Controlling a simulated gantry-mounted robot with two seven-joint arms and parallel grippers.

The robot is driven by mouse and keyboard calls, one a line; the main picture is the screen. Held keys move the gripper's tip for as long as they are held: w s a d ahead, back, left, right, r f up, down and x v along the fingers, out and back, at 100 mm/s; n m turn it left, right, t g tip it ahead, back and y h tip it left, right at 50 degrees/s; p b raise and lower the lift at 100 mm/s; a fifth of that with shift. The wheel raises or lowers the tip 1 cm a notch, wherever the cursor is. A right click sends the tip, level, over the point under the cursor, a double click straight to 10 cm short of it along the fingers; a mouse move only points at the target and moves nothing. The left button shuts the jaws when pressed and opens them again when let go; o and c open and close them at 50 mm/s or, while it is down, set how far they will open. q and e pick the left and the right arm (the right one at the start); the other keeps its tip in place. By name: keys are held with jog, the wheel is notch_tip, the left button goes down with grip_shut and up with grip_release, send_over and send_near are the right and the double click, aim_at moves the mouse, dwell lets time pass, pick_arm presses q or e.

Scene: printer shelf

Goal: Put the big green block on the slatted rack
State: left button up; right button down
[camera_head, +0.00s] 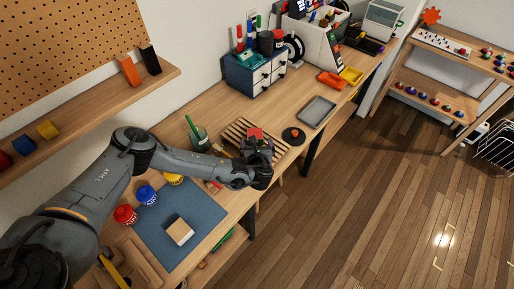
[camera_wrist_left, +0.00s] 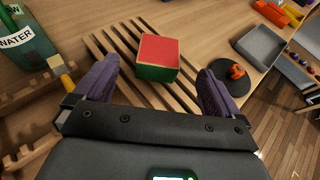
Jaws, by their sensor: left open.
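A block with a red top and green sides (camera_wrist_left: 157,60) sits on the slatted rack (camera_wrist_left: 107,43). Its red top also shows in the head view (camera_head: 255,133), above my left gripper, which hides the rest of it. The pale wooden slats of the rack show in the head view too (camera_head: 236,131). My left gripper (camera_wrist_left: 158,72) is open, with one purple finger on each side of the block and a visible gap to each. It also shows in the head view (camera_head: 258,148). My right gripper is not in view.
A green container labelled water (camera_wrist_left: 22,42) stands left of the rack. A dark round disc with an orange piece (camera_head: 293,136) and a grey tray (camera_head: 317,111) lie to its right. A blue mat (camera_head: 205,213) with a wood block (camera_head: 180,231) lies nearer.

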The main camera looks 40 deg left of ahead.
pick_arm(q)
jog(key=s+d+n+g+h, duration=0.1)
jog(key=s+d+n+h, duration=0.2)
jog(key=s+d, duration=0.55)
jog(key=s+d+f+n+g+h, duration=0.1)
jog(key=s+d+n+g+h, duration=0.3)
jog(key=d, duration=0.7)
jog(key=s+d+n+t+h, duration=0.1)
jog(key=s+d+n+h, duration=0.1)
jog(key=s+d, duration=0.65)
jog(key=s+a+r+n+g, duration=0.2)
jog(key=s+a+n, duration=0.9)
jog(key=n, duration=0.5)
jog(key=shift+s+a, duration=0.35)
jog(key=shift+a, duration=0.85)
notch_tip(320, 180, up, 23)
jog(key=p, duration=2.3)
